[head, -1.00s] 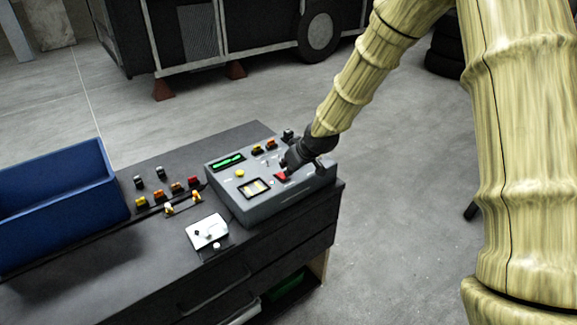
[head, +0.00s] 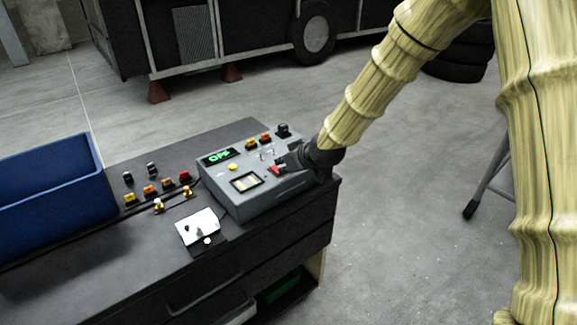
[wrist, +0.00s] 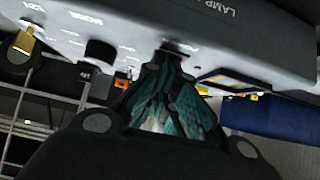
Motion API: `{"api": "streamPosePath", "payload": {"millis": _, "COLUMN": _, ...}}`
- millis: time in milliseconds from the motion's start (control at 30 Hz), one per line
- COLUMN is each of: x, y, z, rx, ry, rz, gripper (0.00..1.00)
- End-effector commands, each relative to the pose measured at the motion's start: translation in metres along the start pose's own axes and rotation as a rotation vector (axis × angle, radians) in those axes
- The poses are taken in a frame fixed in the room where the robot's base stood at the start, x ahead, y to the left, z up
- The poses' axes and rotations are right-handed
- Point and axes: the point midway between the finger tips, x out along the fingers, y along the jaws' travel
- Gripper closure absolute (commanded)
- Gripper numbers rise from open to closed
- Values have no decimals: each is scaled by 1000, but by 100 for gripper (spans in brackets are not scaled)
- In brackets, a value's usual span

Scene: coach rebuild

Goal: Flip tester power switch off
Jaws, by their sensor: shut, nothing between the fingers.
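The tester (head: 250,200) is a grey box on the bench's right end, with a green-lit display (head: 218,156), a yellow button and a small meter. Its red power switch (head: 273,170) is on the right of the top panel, partly covered by my gripper. My gripper (head: 281,165) comes in from the right, shut and empty, with its tips at the switch. In the wrist view the fingertips (wrist: 172,58) meet close to a panel label and a sliver of red. I cannot tell whether they touch the switch or which way it is set.
A blue bin (head: 50,205) stands at the bench's left. Several small connectors and a white plate (head: 197,227) lie left of the tester. Knobs and orange-black terminals (head: 258,141) rise from its far side. The floor to the right is mostly open.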

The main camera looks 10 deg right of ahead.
Motion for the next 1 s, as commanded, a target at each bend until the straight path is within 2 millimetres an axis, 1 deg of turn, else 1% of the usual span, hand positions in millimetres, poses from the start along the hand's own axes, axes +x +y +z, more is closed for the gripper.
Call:
{"api": "streamPosePath", "payload": {"millis": 433, "x": 6, "y": 0, "z": -15, "rx": 0, "ry": 3, "rz": 0, "gripper": 100}}
{"api": "streamPosePath", "payload": {"millis": 567, "x": 7, "y": 1, "z": -15, "rx": 1, "ry": 1, "rz": 1, "gripper": 100}}
{"api": "streamPosePath", "payload": {"millis": 833, "x": 6, "y": 1, "z": -14, "rx": 1, "ry": 0, "rz": 1, "gripper": 100}}
{"api": "streamPosePath", "payload": {"millis": 1000, "x": -2, "y": 1, "z": -23, "rx": 1, "ry": 0, "rz": 0, "gripper": 100}}
